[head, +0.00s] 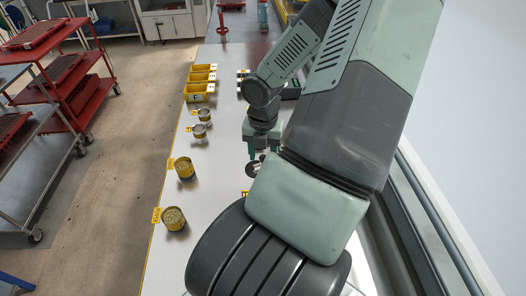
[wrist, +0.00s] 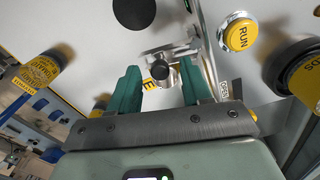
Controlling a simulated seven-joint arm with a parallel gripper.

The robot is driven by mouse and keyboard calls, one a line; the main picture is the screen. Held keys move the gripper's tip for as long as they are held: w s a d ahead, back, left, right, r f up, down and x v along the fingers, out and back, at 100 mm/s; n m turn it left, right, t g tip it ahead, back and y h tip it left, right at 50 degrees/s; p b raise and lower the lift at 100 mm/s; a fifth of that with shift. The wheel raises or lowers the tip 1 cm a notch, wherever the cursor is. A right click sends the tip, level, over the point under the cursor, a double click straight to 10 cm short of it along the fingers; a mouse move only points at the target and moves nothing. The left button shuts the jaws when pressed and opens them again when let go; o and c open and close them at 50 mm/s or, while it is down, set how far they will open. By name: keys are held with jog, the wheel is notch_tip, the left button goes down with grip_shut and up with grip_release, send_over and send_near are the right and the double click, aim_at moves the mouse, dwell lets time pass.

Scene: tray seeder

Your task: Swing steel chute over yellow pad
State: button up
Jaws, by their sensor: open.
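My gripper (wrist: 160,72) is open in the wrist view, its two green fingers apart. A small round steel knob (wrist: 161,70) shows between the fingertips, with no clear contact on either finger. Steel chute parts (wrist: 181,49) show just behind and beside it. A yellow patch with a black letter E (wrist: 148,84) lies beside the left finger, partly hidden. A round yellow pad marked RUN (wrist: 240,35) lies right of the gripper. In the head view my gripper (head: 262,147) points down over the bench, and my arm hides most of the chute area.
A black disc (wrist: 133,13) lies beyond the fingers. Labelled yellow tins (head: 174,218) and small steel cups (head: 199,131) line the bench's left side. Yellow bins (head: 199,92) stand farther back. The pale bench top (head: 218,185) is clear between tins and gripper.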

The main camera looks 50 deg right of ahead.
jog(key=shift+c, duration=0.3)
grip_shut()
jog(key=shift+s+a+n, duration=0.25)
jog(key=shift+s+n, duration=0.3)
jog(key=shift+n, duration=0.9)
jog(key=shift+s+a+n, duration=0.25)
jog(key=shift+s+n, duration=0.3)
jog(key=shift+n, duration=0.85)
jog(key=shift+s+a+n, duration=0.25)
jog(key=shift+s+n, duration=0.3)
jog(key=shift+n, duration=0.9)
jog(key=shift+o, duration=0.3)
grip_release()
notch_tip(320, 180, up, 11)
